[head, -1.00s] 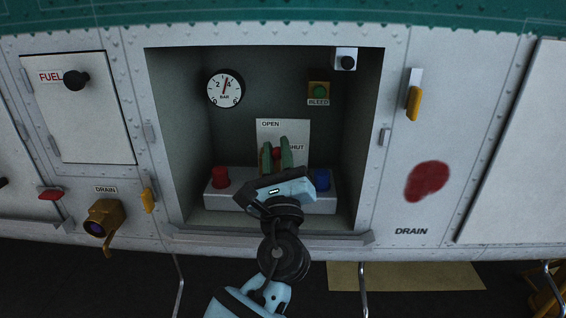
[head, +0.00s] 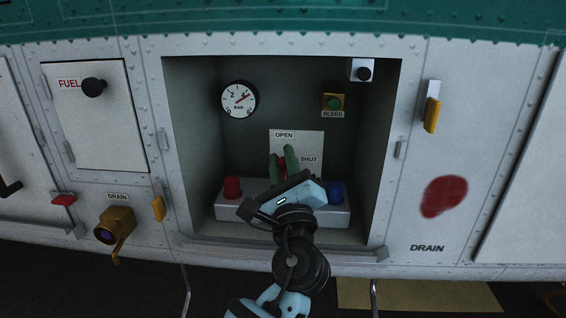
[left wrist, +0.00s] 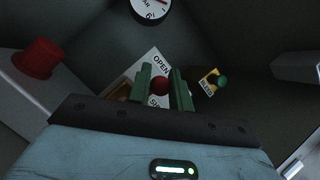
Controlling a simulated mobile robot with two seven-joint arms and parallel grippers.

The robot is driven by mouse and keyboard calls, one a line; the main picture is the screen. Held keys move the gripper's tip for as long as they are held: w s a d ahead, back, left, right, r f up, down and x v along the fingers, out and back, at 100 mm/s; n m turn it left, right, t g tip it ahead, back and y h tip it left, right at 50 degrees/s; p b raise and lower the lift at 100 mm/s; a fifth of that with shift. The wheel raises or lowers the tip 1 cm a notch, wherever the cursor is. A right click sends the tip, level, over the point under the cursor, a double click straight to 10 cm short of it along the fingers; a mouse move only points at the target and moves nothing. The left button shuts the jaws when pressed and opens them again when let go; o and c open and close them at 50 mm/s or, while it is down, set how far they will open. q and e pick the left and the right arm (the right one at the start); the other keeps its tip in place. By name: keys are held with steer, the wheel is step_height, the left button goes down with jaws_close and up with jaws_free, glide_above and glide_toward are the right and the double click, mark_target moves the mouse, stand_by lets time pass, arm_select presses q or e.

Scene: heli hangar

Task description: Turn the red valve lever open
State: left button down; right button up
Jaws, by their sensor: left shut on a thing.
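The red valve lever (head: 282,161) stands in the recessed bay in front of a white OPEN/SHUT placard (head: 310,142). My left gripper (head: 283,160) is shut on it, with the lever's red end between the green fingers. In the left wrist view the red lever knob (left wrist: 160,85) sits between the two fingertips (left wrist: 162,88). The lever's lower part and base are hidden behind my gripper. The word SHUT shows to the right of the fingers and OPEN above them. My right gripper is not in view.
A low grey box (head: 228,211) carries a red knob (head: 232,187) left of my gripper and a blue knob (head: 336,190) right of it. A BAR gauge (head: 239,99) and a green BLEED button (head: 333,102) are on the back wall. The bay's side walls bound the space.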

arm_select(q)
steer(key=c, duration=1.3)
jaws_free()
steer(key=shift+w+d+f, duration=0.1)
steer(key=shift+f, duration=0.1)
steer(key=shift+c, duration=0.2)
steer(key=shift+o, duration=0.2)
steer(key=shift+r, duration=0.1)
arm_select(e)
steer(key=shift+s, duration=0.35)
